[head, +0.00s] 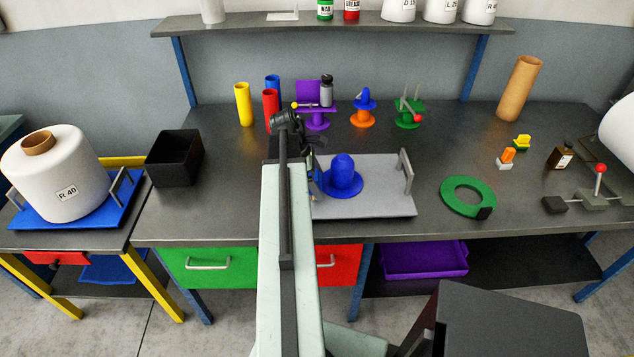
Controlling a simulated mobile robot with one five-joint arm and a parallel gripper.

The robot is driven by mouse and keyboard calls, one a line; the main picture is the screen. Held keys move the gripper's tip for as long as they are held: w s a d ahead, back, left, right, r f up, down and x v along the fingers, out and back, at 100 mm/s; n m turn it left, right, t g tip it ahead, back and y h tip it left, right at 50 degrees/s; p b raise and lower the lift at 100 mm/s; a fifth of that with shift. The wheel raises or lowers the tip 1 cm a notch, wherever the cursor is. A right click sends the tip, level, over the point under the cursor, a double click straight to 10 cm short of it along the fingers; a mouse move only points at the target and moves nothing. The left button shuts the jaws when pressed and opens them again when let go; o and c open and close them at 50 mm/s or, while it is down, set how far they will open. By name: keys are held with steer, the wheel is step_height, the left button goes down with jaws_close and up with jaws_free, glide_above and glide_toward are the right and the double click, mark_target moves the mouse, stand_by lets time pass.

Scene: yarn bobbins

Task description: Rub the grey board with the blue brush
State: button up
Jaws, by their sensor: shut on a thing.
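The grey board (388,198) lies flat near the front edge of the workbench, with an upright grey handle (408,170) at its right end. My gripper (312,162) is at the board's left part, mostly hidden behind my own arm. Whether the brush touches the board cannot be made out. A blue domed piece with a round flange (343,172) stands on the board, just right of my gripper.
A black open box (174,158) stands left of my arm. A green ring (467,197) lies right of the board. Coloured tubes (244,104) and small stands (362,108) are behind. A blue tray (122,213) with a white bobbin (60,178) is far left. Bare bench lies between board and ring.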

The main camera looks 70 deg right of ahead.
steer(key=shift+f+b, duration=0.75)
stand_by(0.3)
steer(key=shift+w, duration=0.1)
